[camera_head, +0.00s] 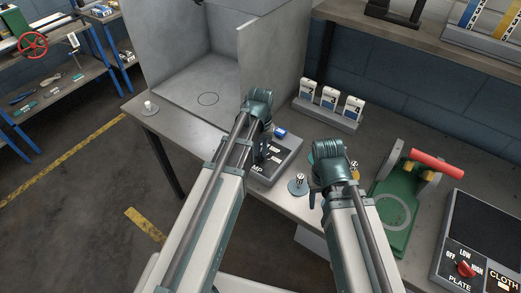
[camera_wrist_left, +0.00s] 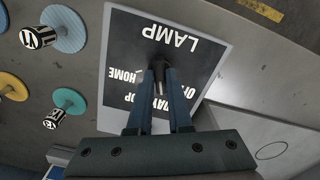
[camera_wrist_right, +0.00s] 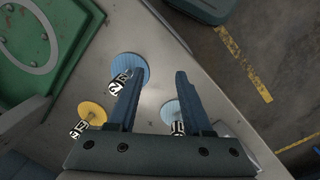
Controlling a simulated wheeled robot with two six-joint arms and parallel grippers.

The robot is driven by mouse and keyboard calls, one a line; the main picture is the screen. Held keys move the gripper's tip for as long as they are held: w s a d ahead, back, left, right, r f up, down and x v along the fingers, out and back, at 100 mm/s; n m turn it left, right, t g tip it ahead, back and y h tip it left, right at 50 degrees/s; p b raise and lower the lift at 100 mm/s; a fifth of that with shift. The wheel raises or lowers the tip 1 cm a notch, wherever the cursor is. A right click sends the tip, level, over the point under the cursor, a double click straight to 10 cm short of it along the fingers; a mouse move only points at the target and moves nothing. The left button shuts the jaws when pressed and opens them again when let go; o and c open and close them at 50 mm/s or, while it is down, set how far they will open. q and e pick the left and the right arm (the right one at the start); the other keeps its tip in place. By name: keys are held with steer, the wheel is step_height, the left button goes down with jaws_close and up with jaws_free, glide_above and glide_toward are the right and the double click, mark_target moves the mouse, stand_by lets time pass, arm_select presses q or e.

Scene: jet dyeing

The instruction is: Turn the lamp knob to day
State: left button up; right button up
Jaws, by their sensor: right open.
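The lamp panel (camera_wrist_left: 125,55) is a dark plate with a light rim; in the left wrist view its white lettering reads upside down, with LAMP, HOME and other labels partly hidden by my fingers. The lamp knob (camera_wrist_left: 158,75) is a small dark grey knob between the fingertips. My left gripper (camera_wrist_left: 159,72) is closed around it, fingers on both sides. The panel also shows in the head view (camera_head: 284,162), with my left gripper (camera_head: 262,152) over its left part. My right gripper (camera_wrist_right: 155,75) is open and empty, above the bench near small labelled pieces.
Discs with labelled pegs, blue (camera_wrist_right: 131,68), yellow (camera_wrist_right: 92,112) and pale blue (camera_wrist_right: 175,112), stand below my right gripper. A rack of white boxes (camera_head: 328,117) is behind the panel. A green device with a red roller (camera_head: 437,166) and a PLATE control box (camera_head: 460,250) are at right.

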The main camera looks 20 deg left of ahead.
mark_target(260, 152)
arm_select(q)
steer(key=o, duration=0.4)
arm_select(e)
steer(key=shift+r, duration=0.1)
arm_select(q)
step_height(260, 152, up, 14)
steer(key=p, duration=1.3)
steer(key=shift+f+p, duration=0.1)
steer(key=shift+p, duration=0.3)
arm_select(e)
step_height(260, 152, up, 14)
steer(key=shift+f, duration=0.2)
